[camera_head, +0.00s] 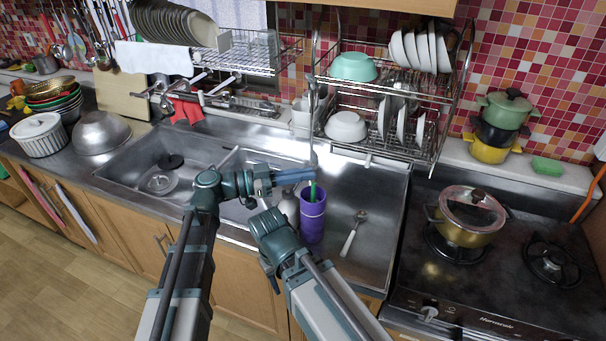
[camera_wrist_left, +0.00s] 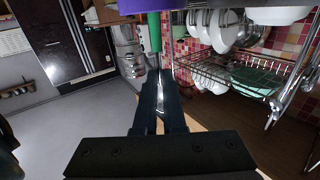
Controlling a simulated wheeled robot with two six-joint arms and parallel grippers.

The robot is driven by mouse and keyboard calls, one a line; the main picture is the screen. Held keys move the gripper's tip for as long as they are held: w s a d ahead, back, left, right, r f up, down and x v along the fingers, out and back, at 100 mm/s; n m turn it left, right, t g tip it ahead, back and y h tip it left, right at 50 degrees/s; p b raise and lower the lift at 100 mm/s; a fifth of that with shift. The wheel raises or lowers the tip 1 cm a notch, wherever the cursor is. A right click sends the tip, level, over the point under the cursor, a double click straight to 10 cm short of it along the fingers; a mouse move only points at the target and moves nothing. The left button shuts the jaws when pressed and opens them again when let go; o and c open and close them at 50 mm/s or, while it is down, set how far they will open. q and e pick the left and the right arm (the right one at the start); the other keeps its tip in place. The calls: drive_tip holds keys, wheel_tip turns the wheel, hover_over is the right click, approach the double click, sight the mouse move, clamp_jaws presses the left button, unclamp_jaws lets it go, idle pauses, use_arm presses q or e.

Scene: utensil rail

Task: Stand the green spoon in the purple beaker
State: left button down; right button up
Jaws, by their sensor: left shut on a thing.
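The purple beaker (camera_head: 312,222) stands upright on the steel counter right of the sink basins; part of a purple surface also shows at the top of the left wrist view (camera_wrist_left: 60,12). The green spoon (camera_head: 313,191) rises from the beaker's mouth; only a short green length shows and its lower part is hidden. It also shows as a green bar in the left wrist view (camera_wrist_left: 153,32). My left gripper (camera_head: 305,176) is at the spoon's upper end, just above the beaker, shut on the spoon. My right gripper's wrist is left of the beaker; its fingers are not clear.
A spoon with a pale handle (camera_head: 350,236) lies right of the beaker. A grey rounded object (camera_head: 290,207) stands close to its left. The dish rack (camera_head: 390,100) is behind, the stove with a lidded pot (camera_head: 467,217) at right.

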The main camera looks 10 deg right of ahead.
use_arm(q)
drive_tip(key=shift+f+b, duration=1.95)
drive_tip(key=shift+f, duration=0.3)
drive_tip(key=c, duration=0.9)
unclamp_jaws()
drive_tip(key=a, duration=1.3)
drive_tip(key=shift+a, duration=0.4)
